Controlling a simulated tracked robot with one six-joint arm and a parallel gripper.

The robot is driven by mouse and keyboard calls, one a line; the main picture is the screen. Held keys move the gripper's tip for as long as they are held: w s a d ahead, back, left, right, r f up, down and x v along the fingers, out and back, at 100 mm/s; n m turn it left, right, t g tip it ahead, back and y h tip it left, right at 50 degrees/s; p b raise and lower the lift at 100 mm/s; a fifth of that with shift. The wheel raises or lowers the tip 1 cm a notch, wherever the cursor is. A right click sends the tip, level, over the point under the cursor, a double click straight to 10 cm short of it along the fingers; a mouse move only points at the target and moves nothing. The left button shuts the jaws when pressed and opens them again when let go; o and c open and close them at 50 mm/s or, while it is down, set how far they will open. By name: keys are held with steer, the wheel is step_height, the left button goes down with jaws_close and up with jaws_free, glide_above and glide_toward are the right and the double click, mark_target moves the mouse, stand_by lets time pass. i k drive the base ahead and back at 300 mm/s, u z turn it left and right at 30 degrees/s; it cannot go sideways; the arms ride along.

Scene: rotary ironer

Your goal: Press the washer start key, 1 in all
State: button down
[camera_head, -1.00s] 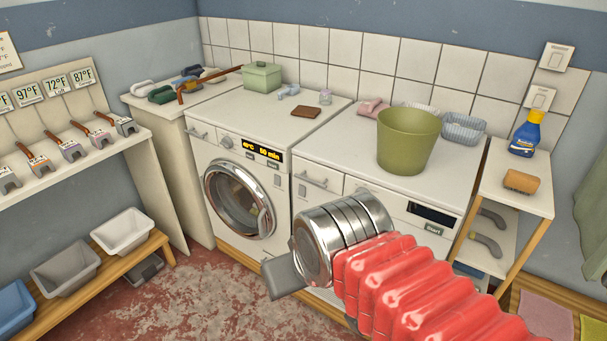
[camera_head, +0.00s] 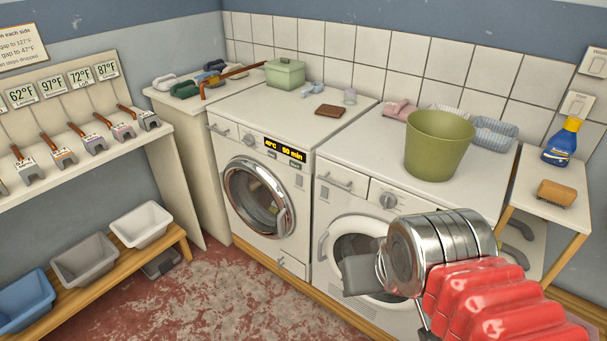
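The left front-loading machine (camera_head: 236,140) has a steel-ringed round door, a knob and a lit display (camera_head: 284,149) reading about 40°C, 50 min. Small keys (camera_head: 271,156) sit under the display; their lettering is too small to read. The right machine (camera_head: 350,205) has a knob and a white-ringed door; my arm hides the right part of its panel. My gripper (camera_head: 362,276) shows as a grey block at the end of my steel wrist, in front of the right machine's door. Whether its fingers are open or shut does not show. No held thing is visible.
A green bucket (camera_head: 437,146) stands on the right machine. A green lidded box (camera_head: 285,73), a brown item (camera_head: 330,110) and a small jar are on the left machine. A side table (camera_head: 553,190) holds a blue bottle (camera_head: 563,142) and a brush. Bins (camera_head: 85,262) line the left bench.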

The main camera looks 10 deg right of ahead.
mark_target(293, 164)
steer(key=u, duration=0.05)
steer(key=i, duration=1)
steer(key=z, duration=0.05)
